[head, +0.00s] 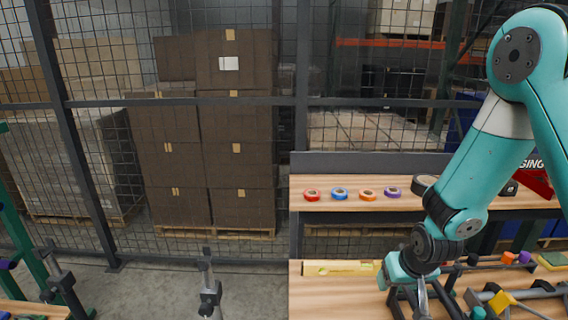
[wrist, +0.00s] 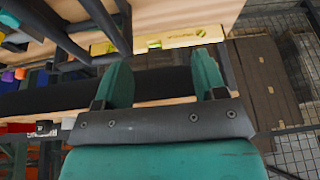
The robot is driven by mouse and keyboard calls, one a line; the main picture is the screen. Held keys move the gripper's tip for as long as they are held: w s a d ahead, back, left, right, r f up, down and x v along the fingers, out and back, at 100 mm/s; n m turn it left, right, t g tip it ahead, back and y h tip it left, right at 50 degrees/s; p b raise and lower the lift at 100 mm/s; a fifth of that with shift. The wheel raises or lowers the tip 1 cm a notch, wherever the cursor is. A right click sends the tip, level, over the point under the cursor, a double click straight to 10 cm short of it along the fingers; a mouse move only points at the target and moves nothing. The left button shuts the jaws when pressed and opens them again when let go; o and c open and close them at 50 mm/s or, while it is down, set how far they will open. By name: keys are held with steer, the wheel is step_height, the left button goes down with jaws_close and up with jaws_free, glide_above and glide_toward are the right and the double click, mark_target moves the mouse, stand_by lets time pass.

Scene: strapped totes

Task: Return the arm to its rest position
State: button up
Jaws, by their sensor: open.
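My teal arm (head: 495,140) reaches down from the upper right of the head view to the workbench. My gripper (head: 394,271) is low over the bench, near the right end of a yellow bar-shaped item (head: 335,267). In the wrist view my gripper (wrist: 160,78) shows two teal fingers spread apart with nothing between them. The yellow item (wrist: 165,40) lies beyond the fingers there, apart from them. The arm hides part of the bench and shelf.
Tape rolls, including a red one (head: 312,195) and a blue one (head: 339,194), stand on the wooden shelf (head: 330,207). Black racks and clamps (head: 515,296) crowd the bench at lower right. A mesh fence (head: 180,102) stands behind. The bench's left part (head: 325,303) is clear.

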steer(key=s+a+r+n+g+y+b, duration=0.1)
steer(key=s+a+r+n+y+b, duration=0.2)
steer(key=s+a+r, duration=0.45)
steer(key=s+a+r+n+g+b, duration=0.1)
steer(key=s+a+r+n, duration=0.1)
steer(key=s, duration=0.5)
steer(key=s+a+r+n+g+y+b, duration=0.1)
steer(key=s+a+r+n+g, duration=0.1)
steer(key=s+a+r, duration=0.3)
step_height(320, 180, up, 2)
steer(key=shift+s+a+r+n+b, duration=0.15)
steer(key=shift+s+n+b, duration=0.2)
steer(key=shift+s, duration=0.85)
